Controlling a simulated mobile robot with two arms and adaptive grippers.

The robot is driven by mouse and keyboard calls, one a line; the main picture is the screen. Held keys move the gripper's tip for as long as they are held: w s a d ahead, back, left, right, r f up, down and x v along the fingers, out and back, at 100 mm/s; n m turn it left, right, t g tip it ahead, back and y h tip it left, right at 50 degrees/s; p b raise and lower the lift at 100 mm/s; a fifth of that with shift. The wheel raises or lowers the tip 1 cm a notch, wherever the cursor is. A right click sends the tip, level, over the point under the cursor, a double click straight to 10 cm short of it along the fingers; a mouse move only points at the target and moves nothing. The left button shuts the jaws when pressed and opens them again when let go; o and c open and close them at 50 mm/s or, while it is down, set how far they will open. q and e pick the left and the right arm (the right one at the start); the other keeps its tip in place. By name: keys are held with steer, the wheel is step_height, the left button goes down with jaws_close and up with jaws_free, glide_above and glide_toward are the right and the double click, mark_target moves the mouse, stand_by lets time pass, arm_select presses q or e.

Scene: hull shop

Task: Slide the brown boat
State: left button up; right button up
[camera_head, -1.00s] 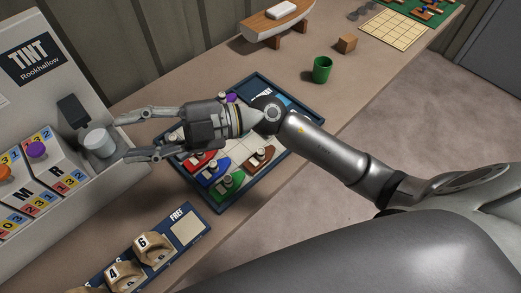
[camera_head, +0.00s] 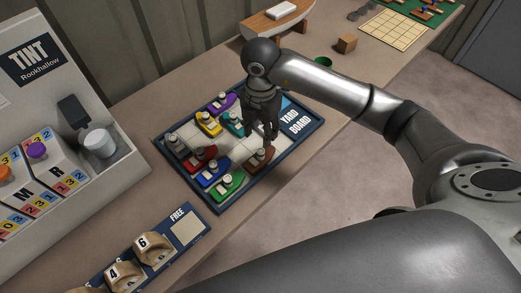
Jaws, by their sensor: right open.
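The brown boat (camera_head: 258,160) sits on the yard board (camera_head: 235,192), near the board's right side. My right gripper (camera_head: 268,140) points down just above and behind the brown boat. Its fingers partly cover the boat, and I cannot tell whether they touch it. The gripper is open. On the same board are a purple boat (camera_head: 221,104), a yellow boat (camera_head: 209,124), a teal boat (camera_head: 234,124), a red boat (camera_head: 200,160), a blue boat (camera_head: 213,172) and a green boat (camera_head: 228,187). My left gripper is not in view.
A tint machine (camera_head: 60,105) stands at the left.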

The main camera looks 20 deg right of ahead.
mark_target(260, 151)
step_height(260, 151, down, 10)
steer(key=shift+f+p, duration=0.1)
steer(key=shift+p, duration=0.75)
jaws_close()
